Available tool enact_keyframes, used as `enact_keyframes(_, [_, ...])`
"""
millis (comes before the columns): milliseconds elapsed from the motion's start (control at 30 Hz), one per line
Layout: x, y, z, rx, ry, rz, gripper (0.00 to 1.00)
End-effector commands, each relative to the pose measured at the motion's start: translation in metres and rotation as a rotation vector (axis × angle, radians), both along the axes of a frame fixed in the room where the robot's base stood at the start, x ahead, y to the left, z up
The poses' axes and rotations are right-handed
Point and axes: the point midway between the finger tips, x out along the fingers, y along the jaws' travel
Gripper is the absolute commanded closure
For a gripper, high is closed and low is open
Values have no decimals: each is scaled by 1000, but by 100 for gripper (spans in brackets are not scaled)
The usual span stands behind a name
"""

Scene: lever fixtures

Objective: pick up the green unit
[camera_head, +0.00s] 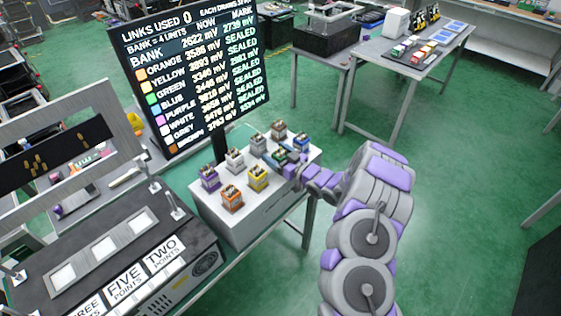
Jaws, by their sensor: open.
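The green unit (279,155) is a small block with a dark top on the right part of the light grey box top. It stands among several similar units and is partly covered by my gripper. My gripper (286,158) comes in from the right and is open at the green unit. Its fingers are small and dark here, and I cannot tell whether they touch the unit or stand around it.
Close by stand the yellow (258,179), orange (232,200), purple (209,178), white (235,159) and blue (300,142) units. A black readout board (190,75) rises behind them. A console (110,262) is at the lower left. Green floor at right is clear.

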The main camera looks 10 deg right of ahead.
Motion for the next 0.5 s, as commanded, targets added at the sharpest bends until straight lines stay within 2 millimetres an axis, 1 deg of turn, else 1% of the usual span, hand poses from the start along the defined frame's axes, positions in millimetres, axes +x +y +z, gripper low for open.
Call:
enact_keyframes(133, [0,0,0,0,0,-1,19])
enact_keyframes(167, [0,0,0,0,0,0,21])
enact_keyframes(500, [0,-1,0,1,-1,-1,54])
